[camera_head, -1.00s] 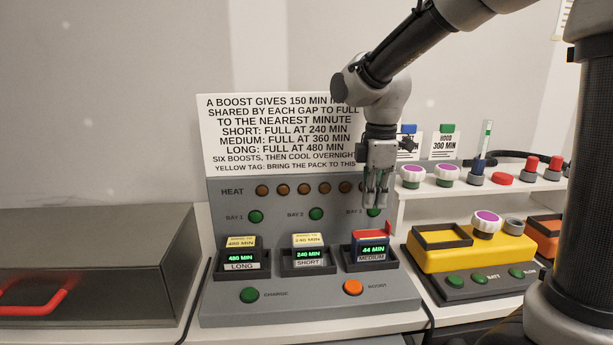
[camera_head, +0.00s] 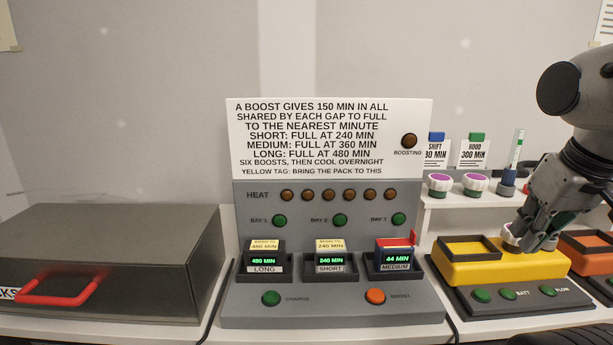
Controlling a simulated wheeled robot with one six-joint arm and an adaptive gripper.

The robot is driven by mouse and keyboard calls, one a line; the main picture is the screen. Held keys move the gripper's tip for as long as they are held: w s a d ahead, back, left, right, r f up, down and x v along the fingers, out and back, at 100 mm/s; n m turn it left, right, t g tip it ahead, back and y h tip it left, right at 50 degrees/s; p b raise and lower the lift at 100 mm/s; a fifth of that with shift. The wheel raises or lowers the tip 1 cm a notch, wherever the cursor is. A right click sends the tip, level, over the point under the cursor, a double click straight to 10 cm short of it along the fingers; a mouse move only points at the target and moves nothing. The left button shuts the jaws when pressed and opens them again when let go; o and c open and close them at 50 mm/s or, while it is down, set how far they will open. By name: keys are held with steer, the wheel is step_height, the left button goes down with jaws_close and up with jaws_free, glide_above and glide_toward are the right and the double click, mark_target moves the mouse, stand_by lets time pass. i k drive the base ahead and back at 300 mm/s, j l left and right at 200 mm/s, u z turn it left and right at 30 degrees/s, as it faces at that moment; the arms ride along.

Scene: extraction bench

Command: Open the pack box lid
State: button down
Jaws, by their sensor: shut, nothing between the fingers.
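The pack box (camera_head: 130,240) is a dark grey box at the left, with its lid closed. A red bar handle (camera_head: 58,298) sits on its front, and part of a label ending in "KS" shows at the left edge. My gripper (camera_head: 530,244) is far to the right, over the yellow unit, beside a white knob that it partly hides. It looks shut and empty, well apart from the box.
A grey charger (camera_head: 335,303) with three packs in its bays stands right of the box. The yellow unit (camera_head: 490,270) and a white shelf (camera_head: 440,205) with knobs are further right. The wall above the box is clear.

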mark_target(110, 259)
steer(key=u, duration=1.8)
steer(key=i+u, duration=0.1)
steer(key=u, duration=0.35)
